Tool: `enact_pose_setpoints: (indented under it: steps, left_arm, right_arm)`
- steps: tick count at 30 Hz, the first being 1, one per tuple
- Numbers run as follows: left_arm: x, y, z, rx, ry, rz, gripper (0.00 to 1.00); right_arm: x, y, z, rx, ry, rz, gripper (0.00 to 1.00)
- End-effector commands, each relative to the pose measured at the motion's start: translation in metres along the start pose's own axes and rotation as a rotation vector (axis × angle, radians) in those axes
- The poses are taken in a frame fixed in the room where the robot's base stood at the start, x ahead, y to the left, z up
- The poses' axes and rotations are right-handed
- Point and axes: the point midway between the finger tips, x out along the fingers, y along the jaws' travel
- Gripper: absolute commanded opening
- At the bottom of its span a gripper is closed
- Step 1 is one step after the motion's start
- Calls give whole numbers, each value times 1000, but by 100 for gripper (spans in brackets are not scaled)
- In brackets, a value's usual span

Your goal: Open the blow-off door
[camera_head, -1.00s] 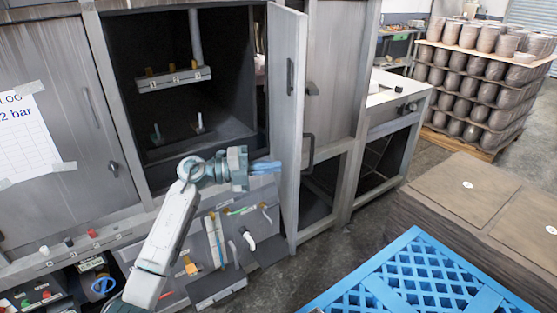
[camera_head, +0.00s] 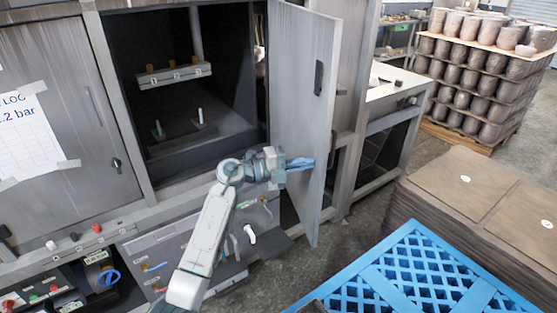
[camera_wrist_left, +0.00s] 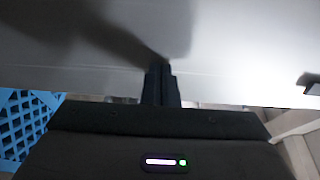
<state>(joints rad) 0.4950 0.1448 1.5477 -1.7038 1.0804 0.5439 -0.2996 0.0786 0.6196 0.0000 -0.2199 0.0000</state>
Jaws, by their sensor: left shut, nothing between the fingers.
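The blow-off door (camera_head: 312,110) is a grey metal panel, swung partly open at the right side of the dark cabinet opening (camera_head: 200,70). A dark handle (camera_head: 318,77) is on its visible face. My left gripper (camera_head: 301,164) is shut and empty, its blue fingers at the door's inner face near the lower part. In the left wrist view the fingers (camera_wrist_left: 161,84) are together and reach up against the pale door surface (camera_wrist_left: 225,50). Whether they touch it is hard to tell. My right gripper is not in view.
Inside the cabinet is a small shelf with nozzles (camera_head: 174,74). A blue lattice pallet (camera_head: 400,265) stands at the lower right, with a brown stack (camera_head: 480,190) behind it. Stacked pots (camera_head: 470,90) stand at the back right. Floor shows between door and pallet.

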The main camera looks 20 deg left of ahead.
Motion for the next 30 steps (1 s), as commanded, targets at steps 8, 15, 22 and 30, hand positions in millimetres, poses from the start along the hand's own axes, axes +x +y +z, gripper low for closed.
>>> enact_pose_setpoints:
  steps: [8, 15, 22, 30]
  left_arm:
    - [83, -4, -3, -3, -40, -6, 0]
    - [141, -3, 2, -2, -132, -3, 0]
    - [156, -2, 3, 2, -164, 0, 0]
    - [155, -2, 4, 2, -164, 0, 0]
  right_arm:
    - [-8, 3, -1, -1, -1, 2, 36]
    - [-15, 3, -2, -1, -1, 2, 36]
    - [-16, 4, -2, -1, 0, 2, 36]
    - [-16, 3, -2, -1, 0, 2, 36]
